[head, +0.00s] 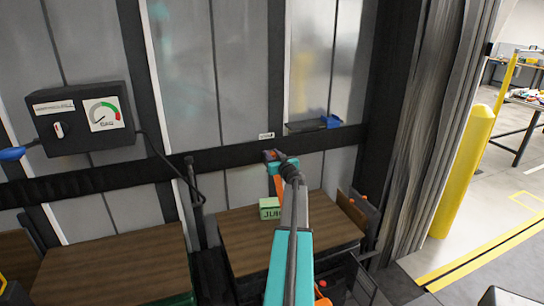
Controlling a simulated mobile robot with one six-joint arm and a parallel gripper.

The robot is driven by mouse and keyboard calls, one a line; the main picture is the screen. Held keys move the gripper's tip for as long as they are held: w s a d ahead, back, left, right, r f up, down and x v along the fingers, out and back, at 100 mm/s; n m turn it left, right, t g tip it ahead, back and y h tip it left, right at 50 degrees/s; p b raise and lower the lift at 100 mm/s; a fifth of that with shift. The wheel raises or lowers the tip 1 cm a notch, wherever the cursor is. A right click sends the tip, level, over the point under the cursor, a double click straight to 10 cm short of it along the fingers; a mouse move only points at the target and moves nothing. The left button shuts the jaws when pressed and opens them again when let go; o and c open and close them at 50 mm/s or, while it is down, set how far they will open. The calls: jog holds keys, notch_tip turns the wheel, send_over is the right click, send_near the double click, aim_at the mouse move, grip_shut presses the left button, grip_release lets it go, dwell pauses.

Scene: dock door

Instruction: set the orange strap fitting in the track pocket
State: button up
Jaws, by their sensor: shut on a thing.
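The dark horizontal track (345,138) runs across the grey panelled wall. My gripper (273,156) is at the far end of my arm, in front of the track and just below a small white label (266,136). It is shut on the orange strap fitting, which is mostly hidden by the gripper and wrist. An orange strip shows just below the wrist; I cannot tell whether it belongs to the fitting. The track pocket is not clearly visible behind the gripper. I cannot tell whether the fitting touches the track or stands apart from it.
A green box (269,208) stands on a wooden-topped surface (235,240) below. Another wooden top (120,270) lies left. A black gauge box (80,118) hangs on the wall. A blue item (331,121) sits on a small ledge. A yellow post (462,170) and open floor are right.

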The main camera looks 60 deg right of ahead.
aim_at(273, 155)
jog(key=shift+a+f+b, duration=0.1)
jog(key=shift+f+b, duration=0.35)
jog(key=shift+b, duration=0.2)
jog(key=o, duration=1.1)
jog(key=shift+s, duration=0.2)
jog(key=shift+r+p, duration=0.3)
jog(key=shift+p, duration=0.4)
jog(key=shift+d+r+p, duration=0.1)
jog(key=shift+d+p, duration=0.1)
jog(key=shift+p, duration=0.1)
jog(key=shift+s+a+b, duration=0.25)
jog(key=shift+s+b, duration=0.05)
jog(key=shift+s, duration=0.1)
jog(key=shift+a+b+v, duration=0.2)
jog(key=shift+b+v, duration=0.65)
jog(key=shift+v, duration=1.45)
jog(key=b+v, duration=0.2)
jog(key=v, duration=0.4)
